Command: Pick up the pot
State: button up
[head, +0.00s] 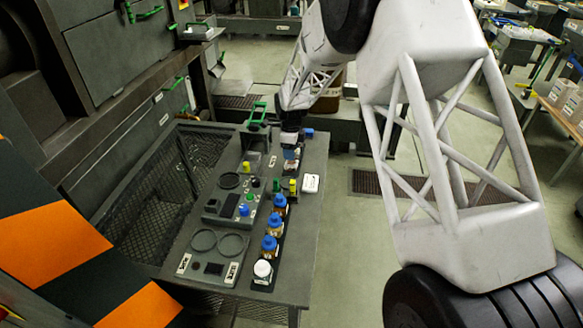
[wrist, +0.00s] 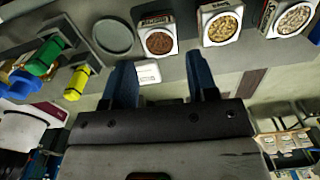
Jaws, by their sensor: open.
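Three square pots of granules stand in a row along the top of the wrist view: one with reddish-brown contents (wrist: 160,41), one with tan contents (wrist: 221,25) and one with grey-beige contents (wrist: 293,18). I cannot tell which one the task means. My gripper (wrist: 159,62) has its two blue fingers spread, with nothing held between them. The reddish-brown pot lies just beyond the fingertips, apart from them. In the head view my gripper (head: 291,143) is over the far part of the table, and the arm hides much of the area beneath.
The dark table (head: 310,235) carries several blue-capped bottles (head: 274,226), a white-lidded jar (head: 262,269) at the near end and a white box (head: 311,183). Green (wrist: 44,58) and yellow (wrist: 76,84) cylinders stand left in the wrist view.

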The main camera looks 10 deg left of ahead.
aim_at(292, 162)
jog(key=shift+f, duration=1.25)
jog(key=shift+d+f, duration=0.1)
jog(key=shift+f, duration=2.55)
jog(key=c, duration=0.6)
